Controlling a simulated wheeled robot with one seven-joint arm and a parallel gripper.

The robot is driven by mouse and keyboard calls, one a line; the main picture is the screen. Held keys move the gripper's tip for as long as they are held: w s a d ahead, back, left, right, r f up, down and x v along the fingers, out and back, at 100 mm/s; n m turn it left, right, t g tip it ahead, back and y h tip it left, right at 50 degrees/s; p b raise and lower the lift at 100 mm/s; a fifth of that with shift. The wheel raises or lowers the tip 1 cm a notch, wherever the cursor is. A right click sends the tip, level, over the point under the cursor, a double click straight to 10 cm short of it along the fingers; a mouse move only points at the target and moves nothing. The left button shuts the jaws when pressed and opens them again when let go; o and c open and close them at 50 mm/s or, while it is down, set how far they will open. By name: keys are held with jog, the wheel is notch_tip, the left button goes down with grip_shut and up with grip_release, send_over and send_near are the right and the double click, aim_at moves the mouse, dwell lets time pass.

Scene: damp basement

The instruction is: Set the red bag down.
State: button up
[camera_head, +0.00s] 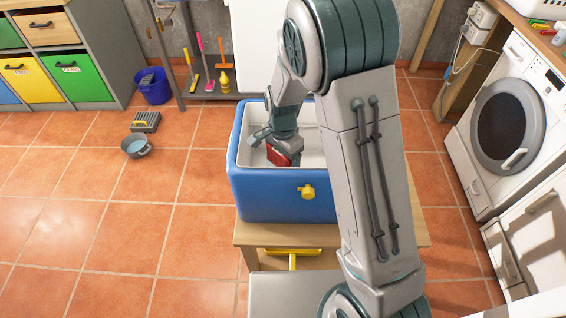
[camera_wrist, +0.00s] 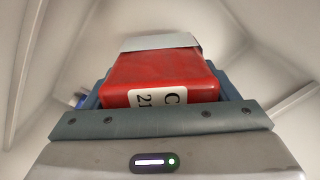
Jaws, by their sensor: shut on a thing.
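The red bag (camera_head: 279,156) is in my gripper (camera_head: 283,147), inside the open blue cooler box (camera_head: 285,198). In the wrist view, the red bag (camera_wrist: 158,78) fills the space between the jaws of my gripper (camera_wrist: 160,92). It has a white label with dark print at its near end. My gripper is shut on it. The white inner walls of the box surround the bag in the wrist view. Whether the bag touches the box floor cannot be told. My arm hides the right part of the box.
The box stands on a wooden table (camera_head: 262,235) with a yellow thing (camera_head: 292,252) below its top. A blue bucket (camera_head: 153,86) and a small pan (camera_head: 136,146) are on the tiled floor at left. A washing machine (camera_head: 507,124) stands at right.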

jog(key=shift+f, duration=1.6)
jog(key=shift+f, duration=0.1)
jog(key=shift+f, duration=0.15)
jog(key=o, duration=1.2)
